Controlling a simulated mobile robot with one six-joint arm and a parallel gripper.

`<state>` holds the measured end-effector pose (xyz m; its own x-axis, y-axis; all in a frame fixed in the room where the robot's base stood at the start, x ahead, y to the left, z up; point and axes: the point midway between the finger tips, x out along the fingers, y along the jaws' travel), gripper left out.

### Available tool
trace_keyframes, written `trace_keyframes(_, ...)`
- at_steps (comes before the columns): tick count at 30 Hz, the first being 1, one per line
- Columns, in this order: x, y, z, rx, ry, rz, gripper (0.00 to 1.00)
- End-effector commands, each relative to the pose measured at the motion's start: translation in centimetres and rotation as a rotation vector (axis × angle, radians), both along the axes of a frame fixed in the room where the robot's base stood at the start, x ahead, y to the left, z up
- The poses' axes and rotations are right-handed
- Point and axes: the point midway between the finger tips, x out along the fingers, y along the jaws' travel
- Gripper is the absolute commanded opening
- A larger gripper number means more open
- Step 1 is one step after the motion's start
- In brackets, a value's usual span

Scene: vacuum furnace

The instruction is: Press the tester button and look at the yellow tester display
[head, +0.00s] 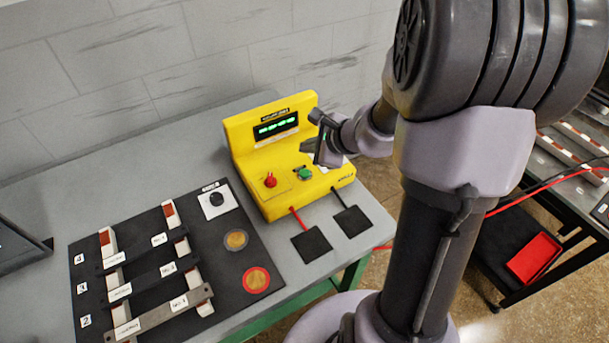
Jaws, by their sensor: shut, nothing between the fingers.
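The yellow tester (266,186) stands on the grey table against the wall. Its dark display (276,127) faces out and is lit with green characters too small to read. A green button (304,173) is on the tester's lower sloped face, right of a red knob (270,180). My gripper (305,148) is shut and empty. In the picture it is at the tester's right side, just above the green button. I cannot tell whether it touches the tester. My gripper and wrist hide part of the tester's right side.
Red and black leads run from the tester to two black pads (311,244). A black mat (205,246) with bars and round discs lies at the left. A second table (570,160) and a red bin (534,257) are at the right.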

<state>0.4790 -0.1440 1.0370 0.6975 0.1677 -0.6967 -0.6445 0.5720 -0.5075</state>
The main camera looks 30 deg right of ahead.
Motion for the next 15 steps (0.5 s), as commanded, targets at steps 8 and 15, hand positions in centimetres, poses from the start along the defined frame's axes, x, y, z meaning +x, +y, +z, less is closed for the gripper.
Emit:
trace_keyframes(8, 0.0, 0.0, -4.8, 0.001, 0.0, -0.001, 0.0)
trace_keyframes(15, 0.0, 0.0, -6.3, 0.0, 0.0, 0.0, 0.0)
